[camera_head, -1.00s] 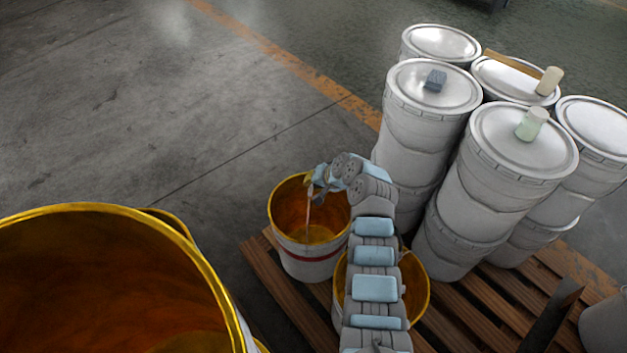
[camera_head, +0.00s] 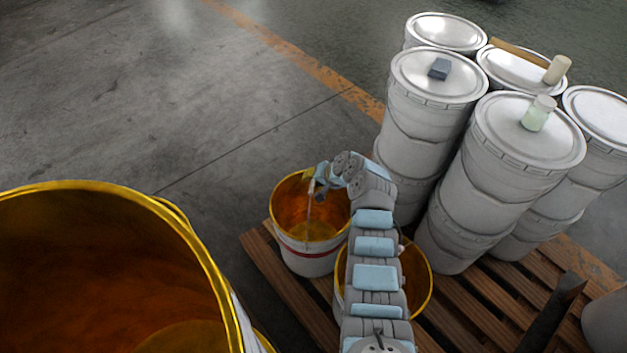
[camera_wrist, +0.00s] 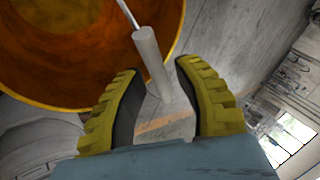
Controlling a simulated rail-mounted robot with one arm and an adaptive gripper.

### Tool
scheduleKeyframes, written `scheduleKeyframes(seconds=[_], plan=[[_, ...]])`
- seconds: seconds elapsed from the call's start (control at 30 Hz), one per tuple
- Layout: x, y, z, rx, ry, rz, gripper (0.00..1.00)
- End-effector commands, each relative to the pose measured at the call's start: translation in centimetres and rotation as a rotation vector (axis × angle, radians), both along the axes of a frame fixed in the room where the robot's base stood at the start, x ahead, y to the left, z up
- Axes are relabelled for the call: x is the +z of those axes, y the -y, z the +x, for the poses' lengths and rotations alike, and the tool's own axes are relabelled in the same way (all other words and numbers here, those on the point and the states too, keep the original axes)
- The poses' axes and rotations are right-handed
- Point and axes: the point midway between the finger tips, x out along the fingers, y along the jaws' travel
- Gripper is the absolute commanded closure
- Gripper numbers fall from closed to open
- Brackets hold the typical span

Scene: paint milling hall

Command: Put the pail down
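The pail (camera_head: 305,263) is white with a red band, a yellow rim and an orange inside. It stands upright at the left corner of the wooden pallet (camera_head: 285,301). My gripper (camera_head: 319,184) is above its rim, on the far side of my arm. In the wrist view, the yellow-and-black fingers of my gripper (camera_wrist: 163,100) are apart. The grey handle grip (camera_wrist: 152,60) on the pail's wire lies between them, with gaps showing on both sides. The pail's orange inside (camera_wrist: 75,50) fills the upper left there. My arm partly hides my gripper in the head view.
A second yellow-rimmed pail (camera_head: 422,282) stands close right, partly behind my arm. Stacked white lidded buckets (camera_head: 428,140) fill the pallet's back right, with small objects on the lids. A large yellow-rimmed vessel (camera_head: 90,270) is at lower left. The floor behind left is clear.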

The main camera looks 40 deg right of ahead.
Motion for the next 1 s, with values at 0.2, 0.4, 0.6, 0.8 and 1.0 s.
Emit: scheduleKeyframes(seconds=[0.2, 0.4, 0.6, 0.8, 1.0], plan=[[0.2, 0.0, -0.1, 0.000, 0.000, 0.000, 0.67], [1.3, 0.2, -0.9, -0.003, 0.002, -0.002, 0.67], [3.0, 0.3, -2.3, -0.001, 0.000, -0.002, 0.67], [5.0, 0.5, -3.7, -0.001, 0.001, -0.001, 0.67], [7.0, 0.7, -5.4, -0.002, 0.002, -0.002, 0.67]])
